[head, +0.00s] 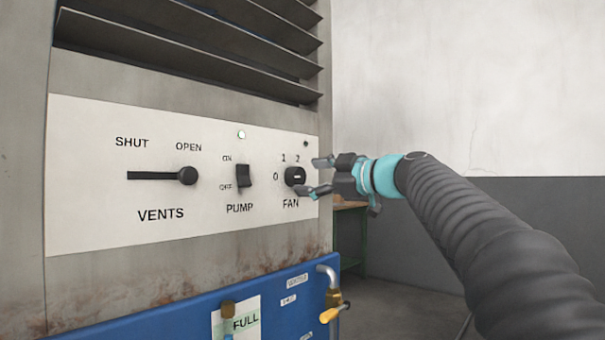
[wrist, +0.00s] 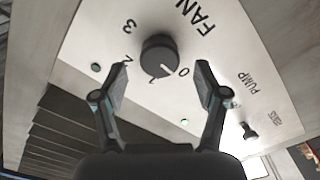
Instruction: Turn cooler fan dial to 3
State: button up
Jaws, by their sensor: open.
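The black fan dial (head: 296,177) is on the white control panel, above the word FAN, with 0, 1 and 2 readable around it. In the wrist view the dial (wrist: 160,52) shows the full scale 0 to 3. Its white pointer line lies between the 0 and the 1 there. My gripper (head: 313,177) is open just in front of the dial, coming from the right. In the wrist view its two fingers (wrist: 162,72) stand on either side of the dial with gaps, and I see no contact. The 3 is hidden in the head view.
The pump switch (head: 243,177) and the vents slider (head: 187,176), at OPEN, are left of the dial. A green lamp (head: 241,134) glows above the pump; a dark lamp (head: 306,143) sits above the fan. Louvres (head: 200,40) are above; a blue tank with a yellow-handled tap (head: 333,308) is below.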

aim_at(296, 177)
jog(key=shift+x, duration=1.45)
jog(key=c, duration=1.1)
jog(key=shift+c, duration=0.2)
